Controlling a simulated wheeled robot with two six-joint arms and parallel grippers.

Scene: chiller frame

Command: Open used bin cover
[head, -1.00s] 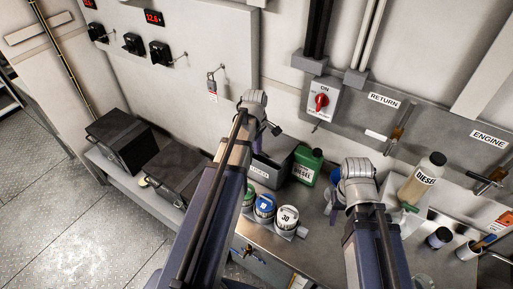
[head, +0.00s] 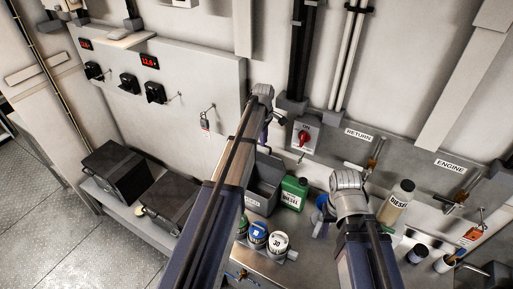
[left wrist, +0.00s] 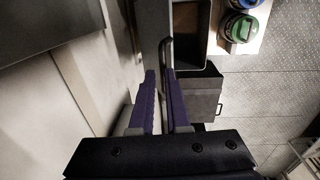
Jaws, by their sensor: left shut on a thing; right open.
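The used bin (head: 254,201) is a grey box with a label on its front, partly hidden behind my left arm. Its open top and brownish inside show in the left wrist view (left wrist: 187,22). The cover (left wrist: 148,30) appears as a grey panel standing up along the bin's wall side, with a dark loop handle (left wrist: 165,48). My left gripper (left wrist: 161,76) is shut on that handle; its purple fingers also show above the bin in the head view (head: 265,135). My right gripper (head: 322,214) is open, low over the bench and partly hidden by its wrist.
A green diesel can (head: 294,193) stands just right of the bin. Several capped containers (head: 258,236) stand in front. A diesel bottle (head: 397,203) and cups (head: 444,260) are at the right. Black boxes (head: 115,168) sit at the left. The wall is close behind the bin.

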